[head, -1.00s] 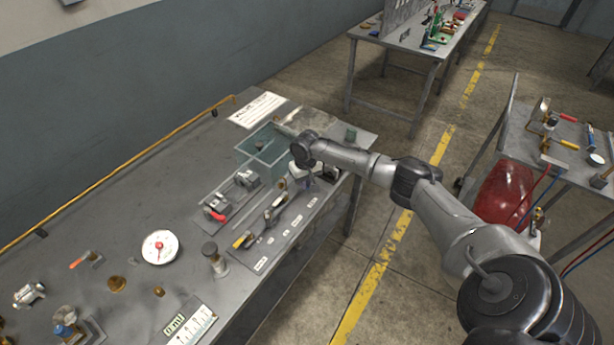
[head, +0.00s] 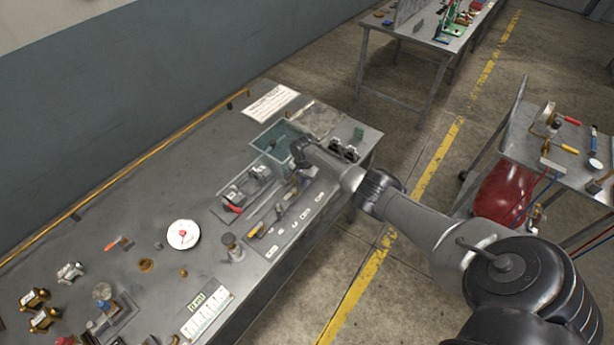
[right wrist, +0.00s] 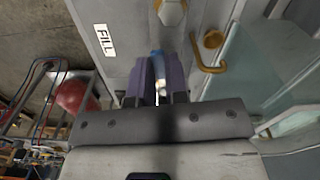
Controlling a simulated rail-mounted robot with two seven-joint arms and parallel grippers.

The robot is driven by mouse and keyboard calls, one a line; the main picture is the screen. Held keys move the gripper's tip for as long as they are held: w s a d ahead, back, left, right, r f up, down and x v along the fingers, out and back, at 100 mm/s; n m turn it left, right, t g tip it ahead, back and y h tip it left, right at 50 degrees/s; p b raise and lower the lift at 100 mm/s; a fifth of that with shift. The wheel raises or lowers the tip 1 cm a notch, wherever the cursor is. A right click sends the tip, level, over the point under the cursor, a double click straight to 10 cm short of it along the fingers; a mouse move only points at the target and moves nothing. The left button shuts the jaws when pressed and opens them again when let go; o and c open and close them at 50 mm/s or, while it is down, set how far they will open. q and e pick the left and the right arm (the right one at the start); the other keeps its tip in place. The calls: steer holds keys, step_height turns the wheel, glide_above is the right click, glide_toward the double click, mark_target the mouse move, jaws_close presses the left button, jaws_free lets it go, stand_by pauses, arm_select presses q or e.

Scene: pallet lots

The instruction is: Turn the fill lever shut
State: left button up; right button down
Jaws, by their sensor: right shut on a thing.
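In the right wrist view, the fill lever (right wrist: 158,64) has a blue handle, which lies between the two dark fingers of my right gripper (right wrist: 160,80). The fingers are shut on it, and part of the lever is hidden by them. A white FILL label (right wrist: 104,40) is on the grey plate to the left of the fingers. In the head view, my right arm's wrist (head: 303,152) is over the bench by the green-tinted clear tank; the fingers and lever are hard to make out there. My left gripper is not in view.
A brass hook-shaped pipe (right wrist: 210,52) is close right of the fingers. The clear tank (head: 268,146) stands behind the wrist. A round white gauge (head: 183,235), a red-handled valve (head: 233,208) and brass fittings (head: 36,298) lie on the bench. A cart with a red tank (head: 497,192) stands right.

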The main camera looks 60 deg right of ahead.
steer(key=shift+w+m, duration=0.35)
steer(key=shift+m, duration=0.65)
steer(key=c, duration=1.1)
jaws_free()
